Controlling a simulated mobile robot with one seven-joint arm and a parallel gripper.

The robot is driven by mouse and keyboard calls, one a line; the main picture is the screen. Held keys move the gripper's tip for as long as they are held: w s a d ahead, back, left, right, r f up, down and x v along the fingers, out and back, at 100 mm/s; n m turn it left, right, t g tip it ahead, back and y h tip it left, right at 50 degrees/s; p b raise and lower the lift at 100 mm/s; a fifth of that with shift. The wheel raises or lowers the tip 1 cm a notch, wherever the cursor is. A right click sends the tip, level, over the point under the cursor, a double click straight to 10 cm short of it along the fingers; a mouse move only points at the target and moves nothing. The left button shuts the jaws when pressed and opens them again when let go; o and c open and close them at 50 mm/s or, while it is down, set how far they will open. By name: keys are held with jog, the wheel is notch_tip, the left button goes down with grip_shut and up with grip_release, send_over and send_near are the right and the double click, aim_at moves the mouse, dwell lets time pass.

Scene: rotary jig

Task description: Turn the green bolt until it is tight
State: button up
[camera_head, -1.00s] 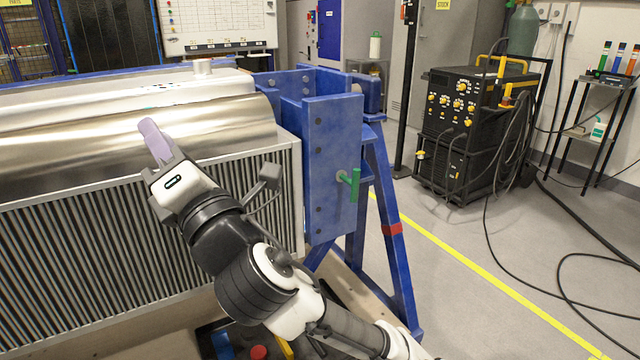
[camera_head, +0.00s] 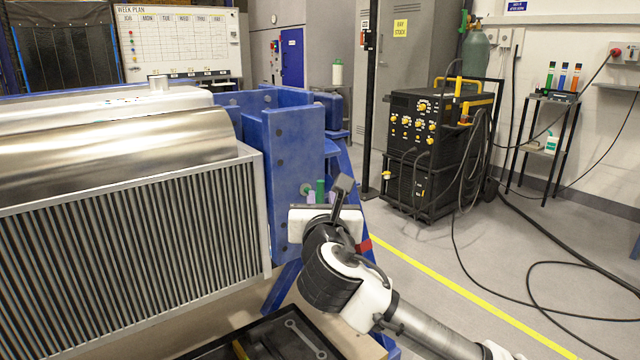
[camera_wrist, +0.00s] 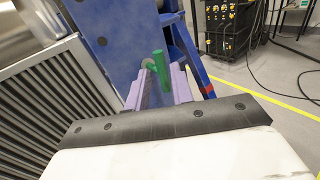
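The green bolt (camera_head: 320,188) has an upright green bar handle on a short shaft, on the face of the blue upright plate (camera_head: 294,155). It also shows in the wrist view (camera_wrist: 159,66). My gripper (camera_wrist: 157,84) has purple fingers that stand apart, pointing toward the plate. In the wrist view the green handle shows between and just beyond the fingers, and I cannot tell whether they touch it. In the head view my wrist hides the handle's lower part and most of the fingers.
A ribbed metal panel (camera_head: 130,255) and a shiny rounded cover (camera_head: 120,142) lie left of the plate. A dark tray with a wrench (camera_head: 305,338) is below my arm. A black welding cart (camera_head: 440,150) stands behind on the right. The floor beside the yellow line is mostly clear, with cables.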

aim_at(321, 188)
jog(key=w, duration=0.8)
jog(key=shift+w+a, duration=0.15)
jog(key=shift+a, duration=0.05)
grip_shut()
